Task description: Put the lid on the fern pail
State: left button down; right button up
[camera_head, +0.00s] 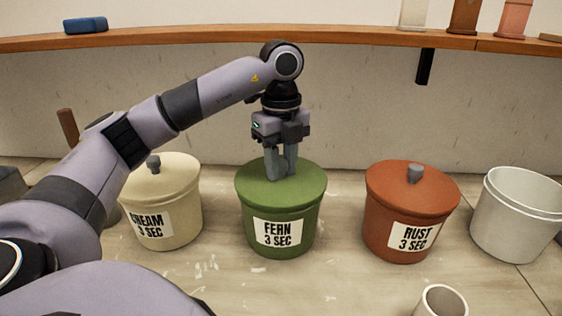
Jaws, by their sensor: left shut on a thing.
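The green fern pail (250,228) stands upright in the middle of the table, with a label reading "FERN 3 SEC". Its green lid (250,183) sits on top of the pail and looks level. My left gripper (281,172) points straight down over the middle of the lid, its fingers shut on the lid's knob. The knob is hidden between the fingers. My right gripper does not show.
A cream pail (178,215) with its lid on stands to the left, partly behind my left arm. A lidded rust pail (385,222) and an open white bucket (487,225) stand to the right. A small pale cup (440,301) is at the front edge. A wooden shelf (210,34) runs along the back.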

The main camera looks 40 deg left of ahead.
pick_arm(q)
jog(key=c, duration=0.8)
grip_release()
jog(key=shift+o, duration=0.2)
jog(key=shift+r+p, duration=1.1)
jog(key=shift+r, duration=2.45)
